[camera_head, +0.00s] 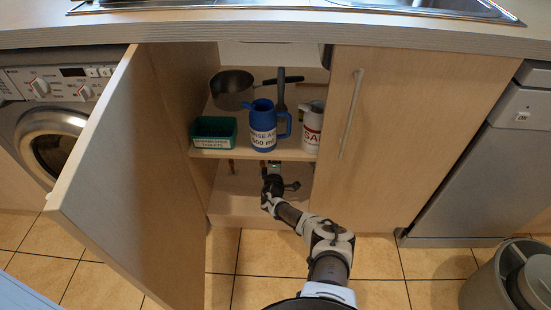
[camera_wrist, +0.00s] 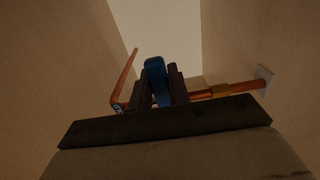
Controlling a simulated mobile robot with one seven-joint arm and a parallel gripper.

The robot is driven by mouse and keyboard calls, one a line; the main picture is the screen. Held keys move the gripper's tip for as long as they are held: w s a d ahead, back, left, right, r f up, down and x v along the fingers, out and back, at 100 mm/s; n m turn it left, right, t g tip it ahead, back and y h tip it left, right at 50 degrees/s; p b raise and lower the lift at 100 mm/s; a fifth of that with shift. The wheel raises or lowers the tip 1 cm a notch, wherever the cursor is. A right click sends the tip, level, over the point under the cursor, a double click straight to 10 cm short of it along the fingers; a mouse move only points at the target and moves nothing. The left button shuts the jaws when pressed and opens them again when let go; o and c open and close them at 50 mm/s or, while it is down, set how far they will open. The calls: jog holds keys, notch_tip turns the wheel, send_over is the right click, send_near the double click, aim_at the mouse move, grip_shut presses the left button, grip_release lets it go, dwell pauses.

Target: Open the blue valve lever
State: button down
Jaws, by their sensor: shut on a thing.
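The blue valve lever (camera_wrist: 155,69) stands up between the two dark fingers of my gripper (camera_wrist: 161,86) in the wrist view. The fingers are shut on it from both sides. A copper pipe (camera_wrist: 228,92) runs from the valve to a wall plate at the right, and another copper pipe (camera_wrist: 126,76) rises at the left. The valve body is hidden behind the gripper. In the head view, my gripper (camera_head: 272,170) is inside the open cabinet below the shelf, and I cannot make out the lever there.
The shelf above holds a saucepan (camera_head: 232,89), a green box (camera_head: 214,132), a blue jug (camera_head: 264,126) and a white jug (camera_head: 312,128). The open door (camera_head: 130,180) stands at the left. The right door (camera_head: 410,130) is closed. A bin (camera_head: 490,285) stands far right.

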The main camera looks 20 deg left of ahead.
jog(key=shift+s+f+b, duration=0.15)
jog(key=shift+f+b, duration=0.05)
jog(key=shift+b, duration=0.35)
jog(key=shift+n+b, duration=0.3)
jog(key=shift+n, duration=0.2)
jog(key=shift+a+r+n, duration=0.1)
jog(key=shift+r+n, duration=0.7)
jog(key=shift+r, duration=0.05)
jog(key=shift+a+r+n+p, duration=0.15)
jog(key=shift+r+n+p, duration=0.35)
jog(key=shift+n, duration=0.5)
jog(key=shift+f, duration=0.1)
jog(key=c, duration=1.3)
grip_release()
